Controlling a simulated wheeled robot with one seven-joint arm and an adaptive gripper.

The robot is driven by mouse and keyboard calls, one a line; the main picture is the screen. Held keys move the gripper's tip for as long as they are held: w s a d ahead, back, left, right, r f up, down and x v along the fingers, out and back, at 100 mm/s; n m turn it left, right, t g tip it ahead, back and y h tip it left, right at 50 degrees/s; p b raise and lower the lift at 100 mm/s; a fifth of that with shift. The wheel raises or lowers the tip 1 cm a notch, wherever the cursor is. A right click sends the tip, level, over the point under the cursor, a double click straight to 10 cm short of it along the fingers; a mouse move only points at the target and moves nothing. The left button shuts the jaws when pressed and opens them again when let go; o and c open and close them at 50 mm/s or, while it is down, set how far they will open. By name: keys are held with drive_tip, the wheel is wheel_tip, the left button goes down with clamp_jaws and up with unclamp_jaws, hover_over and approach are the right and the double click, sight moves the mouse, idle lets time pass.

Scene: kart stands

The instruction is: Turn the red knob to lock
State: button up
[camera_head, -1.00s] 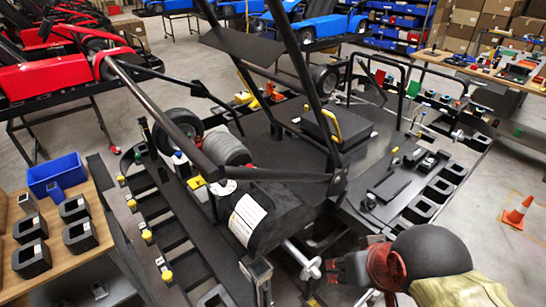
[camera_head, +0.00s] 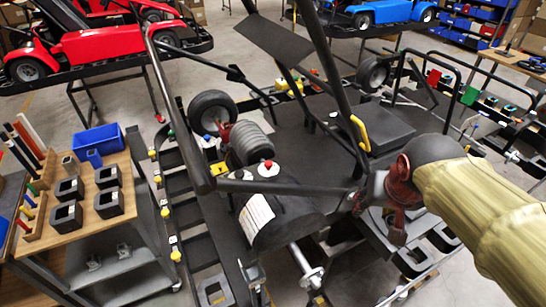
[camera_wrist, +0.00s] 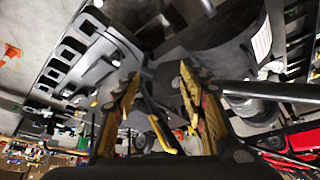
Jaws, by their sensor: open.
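A small red knob (camera_head: 268,162) sits on a white collar on top of the black tank (camera_head: 290,222) in the middle of the kart in the head view. I cannot make out the knob in the wrist view. In the head view my gripper (camera_head: 360,200) is to the right of the tank and the knob, apart from the knob. It is partly hidden by the kart's frame and my red wrist.
A black roll-bar tube (camera_head: 335,100) slants down between the knob and my arm. A horizontal black bar (camera_head: 290,186) passes just below the knob. A grey ribbed cylinder (camera_head: 250,143) and a wheel (camera_head: 212,113) stand to the left. A wooden table (camera_head: 95,215) is at the far left.

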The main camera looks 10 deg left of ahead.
drive_tip(key=w+a+p, duration=0.1)
drive_tip(key=w, duration=0.2)
drive_tip(key=w+a+r+p, duration=0.1)
drive_tip(key=w+a, duration=0.1)
drive_tip(key=w, duration=0.1)
drive_tip(key=w+a+p, duration=0.1)
drive_tip(key=w+a, duration=0.1)
drive_tip(key=shift+w+a+r, duration=0.1)
drive_tip(key=shift+w+r, duration=0.1)
drive_tip(key=shift+w, duration=0.2)
drive_tip(key=w+a+f+p, duration=0.1)
drive_tip(key=w+a+p, duration=0.2)
drive_tip(key=w+a, duration=0.45)
drive_tip(key=p, duration=0.6)
approach(268, 163)
drive_tip(key=shift+n+g, duration=0.3)
drive_tip(key=shift+g, duration=0.1)
drive_tip(key=shift+w+x, duration=0.15)
drive_tip(key=shift+x, duration=1.9)
drive_tip(key=shift+w+x, duration=0.1)
drive_tip(key=shift+x, duration=1.95)
drive_tip(key=shift+r, duration=0.1)
drive_tip(key=shift+c, duration=0.2)
clamp_jaws()
